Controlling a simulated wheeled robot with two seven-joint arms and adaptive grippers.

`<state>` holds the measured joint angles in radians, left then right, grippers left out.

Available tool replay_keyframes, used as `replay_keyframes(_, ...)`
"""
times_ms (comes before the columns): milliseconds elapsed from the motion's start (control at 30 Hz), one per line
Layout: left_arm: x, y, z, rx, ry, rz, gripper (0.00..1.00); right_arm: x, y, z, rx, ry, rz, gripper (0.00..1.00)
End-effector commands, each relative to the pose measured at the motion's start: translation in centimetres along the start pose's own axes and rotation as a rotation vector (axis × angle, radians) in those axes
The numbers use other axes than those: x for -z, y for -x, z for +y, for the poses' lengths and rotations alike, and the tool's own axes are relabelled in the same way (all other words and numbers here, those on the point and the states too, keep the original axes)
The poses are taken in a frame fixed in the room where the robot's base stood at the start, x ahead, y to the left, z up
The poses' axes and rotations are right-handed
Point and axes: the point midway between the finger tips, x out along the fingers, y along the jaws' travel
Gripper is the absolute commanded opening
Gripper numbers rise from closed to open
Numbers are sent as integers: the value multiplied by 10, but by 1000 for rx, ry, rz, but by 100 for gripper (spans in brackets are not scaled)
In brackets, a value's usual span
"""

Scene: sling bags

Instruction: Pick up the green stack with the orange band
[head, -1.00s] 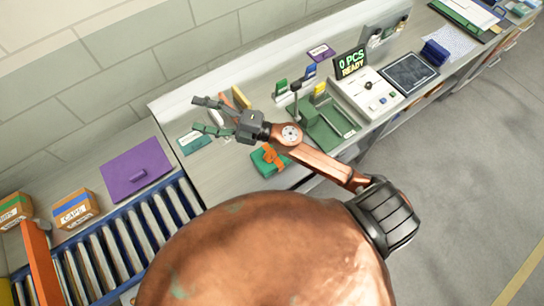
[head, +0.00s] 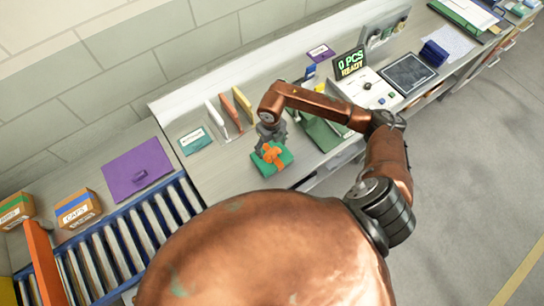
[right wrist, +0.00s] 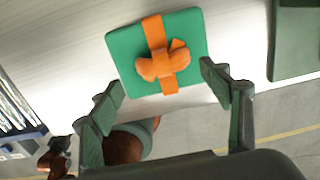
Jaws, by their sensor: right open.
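The green stack (head: 283,163) lies on the grey worktop near its front edge, with an orange band (head: 271,154) tied around it in a bow. My right gripper (head: 269,138) is right beside and above the stack in the head view, and partly hidden by its own wrist. In the right wrist view the stack (right wrist: 188,27) is centred beyond the fingertips of my right gripper (right wrist: 162,84). The two fingers are spread wide with nothing between them. My left gripper does not show.
A green tray (head: 325,135) stands just right of the stack. Upright dividers (head: 231,116) and a small teal card (head: 195,140) are behind and left. A purple panel (head: 137,170) and a roller conveyor (head: 120,238) lie further left. A counter display (head: 351,62) stands at the back.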

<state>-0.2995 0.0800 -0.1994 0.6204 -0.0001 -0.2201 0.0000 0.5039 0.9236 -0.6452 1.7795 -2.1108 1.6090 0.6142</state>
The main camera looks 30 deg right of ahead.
Motion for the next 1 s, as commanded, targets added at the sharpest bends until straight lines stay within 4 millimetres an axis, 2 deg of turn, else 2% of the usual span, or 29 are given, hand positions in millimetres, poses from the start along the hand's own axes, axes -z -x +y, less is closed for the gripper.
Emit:
replay_keyframes(200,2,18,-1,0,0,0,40,0,-27,-5,-3,-3,5,71)
replay_keyframes(333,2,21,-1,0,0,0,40,-1,-44,-5,-4,-2,2,71)
replay_keyframes(467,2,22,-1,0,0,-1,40,-1,-52,-5,-4,0,0,71)
replay_keyframes(667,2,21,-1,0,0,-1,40,-2,-52,-5,-4,1,-1,71)
replay_keyframes(1000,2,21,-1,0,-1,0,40,-2,-52,-5,-4,0,-1,48)
